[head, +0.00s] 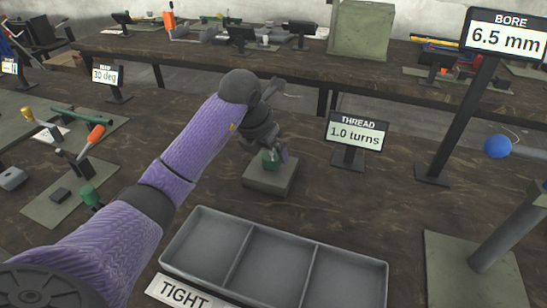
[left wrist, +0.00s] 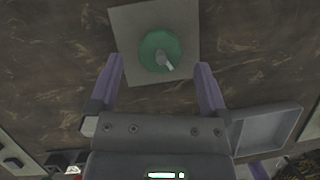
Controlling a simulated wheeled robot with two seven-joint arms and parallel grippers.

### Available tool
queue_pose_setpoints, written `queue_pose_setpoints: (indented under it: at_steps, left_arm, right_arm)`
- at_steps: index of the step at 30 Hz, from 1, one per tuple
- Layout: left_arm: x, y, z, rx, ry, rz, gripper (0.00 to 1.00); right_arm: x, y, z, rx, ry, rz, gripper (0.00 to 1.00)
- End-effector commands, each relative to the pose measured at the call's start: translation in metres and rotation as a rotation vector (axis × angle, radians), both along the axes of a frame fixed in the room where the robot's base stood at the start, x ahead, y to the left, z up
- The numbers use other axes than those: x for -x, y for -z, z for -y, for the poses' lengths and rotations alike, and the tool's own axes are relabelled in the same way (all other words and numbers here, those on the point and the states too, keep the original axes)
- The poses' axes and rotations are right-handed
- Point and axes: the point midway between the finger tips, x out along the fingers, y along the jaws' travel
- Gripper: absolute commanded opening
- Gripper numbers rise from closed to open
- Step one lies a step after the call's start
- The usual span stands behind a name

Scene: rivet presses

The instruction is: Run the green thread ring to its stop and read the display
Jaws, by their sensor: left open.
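The green thread ring (head: 270,162) sits on a grey square block (head: 271,181) on the dark bench. My left gripper (head: 272,150) is over the ring, pointing down. In the left wrist view its two purple fingers (left wrist: 160,68) are apart, one to each side of the ring's near part, with gaps visible. The THREAD display (head: 356,134) reads 1.0 turns. My right gripper is not in view.
A grey tray with three compartments (head: 233,252), labelled TIGHT (head: 184,294), lies in front of the block. A BORE display (head: 507,35) reads 6.5 mm beside a blue ball (head: 497,146). A grey post (head: 508,230) stands at right. Another display (head: 104,75) reads 30 deg.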

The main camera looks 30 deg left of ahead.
Motion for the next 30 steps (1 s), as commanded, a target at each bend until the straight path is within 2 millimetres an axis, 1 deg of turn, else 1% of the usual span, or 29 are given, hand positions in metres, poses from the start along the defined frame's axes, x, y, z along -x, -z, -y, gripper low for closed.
queue_pose_setpoints:
  at_steps: [1, 4, 7, 13, 14, 15, 20, 21, 23, 24, 27, 30]
  left_arm:
    - [-0.003, 0.013, 0.001, 0.003, -0.001, -0.004, 0.99]
    - [-0.009, 0.024, 0.0, 0.001, -0.001, -0.002, 0.99]
    - [-0.011, 0.027, 0.0, 0.0, -0.001, 0.0, 0.99]
    - [-0.011, 0.026, 0.0, 0.0, 0.0, 0.001, 0.99]
    - [-0.011, 0.026, 0.0, 0.0, 0.0, 0.001, 0.97]
    - [-0.011, 0.026, 0.0, 0.0, 0.0, 0.001, 0.89]
    - [-0.011, 0.026, 0.0, 0.0, 0.0, 0.001, 0.55]
    - [-0.011, 0.026, 0.0, 0.0, 0.0, 0.001, 0.46]
    - [-0.011, 0.026, 0.0, 0.0, 0.0, 0.001, 0.33]
    - [-0.011, 0.026, 0.0, 0.0, 0.0, 0.001, 0.25]
    - [-0.011, 0.026, 0.0, 0.0, 0.0, 0.001, 0.05]
    - [-0.011, 0.024, -0.001, -0.004, 0.038, 0.0, 0.05]
  right_arm:
    - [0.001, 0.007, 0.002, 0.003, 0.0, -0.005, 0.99]
    - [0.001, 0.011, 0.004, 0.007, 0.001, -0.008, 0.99]
    - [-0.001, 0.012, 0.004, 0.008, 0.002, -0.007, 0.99]
    - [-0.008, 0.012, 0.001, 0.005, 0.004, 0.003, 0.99]
    - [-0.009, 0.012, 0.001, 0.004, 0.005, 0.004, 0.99]
    - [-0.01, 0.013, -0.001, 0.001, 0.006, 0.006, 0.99]
    - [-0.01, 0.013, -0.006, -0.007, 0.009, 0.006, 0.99]
    - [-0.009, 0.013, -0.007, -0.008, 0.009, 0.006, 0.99]
    - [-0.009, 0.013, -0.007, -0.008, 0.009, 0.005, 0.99]
    - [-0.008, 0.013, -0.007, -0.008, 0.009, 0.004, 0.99]
    - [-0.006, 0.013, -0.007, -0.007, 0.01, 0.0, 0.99]
    - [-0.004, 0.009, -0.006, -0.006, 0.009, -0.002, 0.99]
